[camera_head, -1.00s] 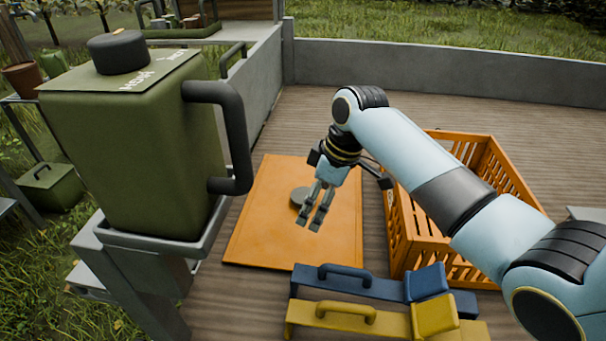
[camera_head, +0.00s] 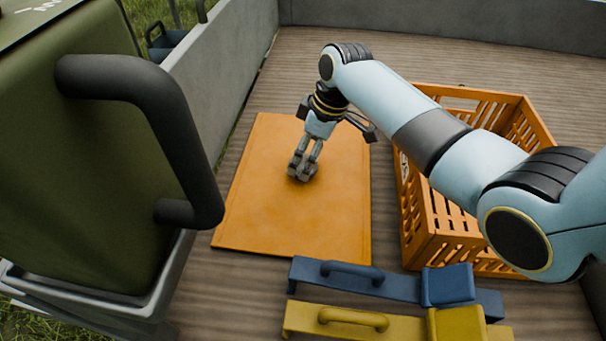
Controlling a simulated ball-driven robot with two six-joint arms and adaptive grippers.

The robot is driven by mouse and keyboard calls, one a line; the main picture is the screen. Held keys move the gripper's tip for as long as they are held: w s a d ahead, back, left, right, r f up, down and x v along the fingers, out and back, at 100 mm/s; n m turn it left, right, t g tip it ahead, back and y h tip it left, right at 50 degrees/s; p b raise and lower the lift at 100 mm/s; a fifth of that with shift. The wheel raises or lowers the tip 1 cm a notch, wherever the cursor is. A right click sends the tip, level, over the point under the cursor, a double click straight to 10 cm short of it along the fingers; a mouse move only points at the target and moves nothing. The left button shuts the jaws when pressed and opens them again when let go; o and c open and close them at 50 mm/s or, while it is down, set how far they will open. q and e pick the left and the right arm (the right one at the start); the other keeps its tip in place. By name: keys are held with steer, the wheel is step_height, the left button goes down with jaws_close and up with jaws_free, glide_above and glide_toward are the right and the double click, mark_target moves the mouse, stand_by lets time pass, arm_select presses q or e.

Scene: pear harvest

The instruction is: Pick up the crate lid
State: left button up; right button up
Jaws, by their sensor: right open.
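The crate lid (camera_head: 290,220) is a flat orange panel lying on the plank floor, left of the crate. My right gripper (camera_head: 303,174) points down over the lid's middle, with its fingers apart. The fingertips are at a grey round knob on the lid, which they mostly hide. I cannot tell whether the fingers touch the knob. The orange slatted crate (camera_head: 412,212) stands to the right, partly hidden behind my right arm. My left gripper is not in view.
A big green canister (camera_head: 80,150) with a black handle stands close on the left. A blue handled tool (camera_head: 350,280) and a yellow one (camera_head: 355,320) lie in front of the lid. Low grey walls (camera_head: 430,28) edge the floor. Bare planks lie behind the lid.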

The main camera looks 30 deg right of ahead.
mark_target(304, 163)
steer(key=x, duration=0.2)
steer(key=b+x, duration=0.1)
steer(key=x, duration=0.1)
steer(key=shift+s, duration=0.2)
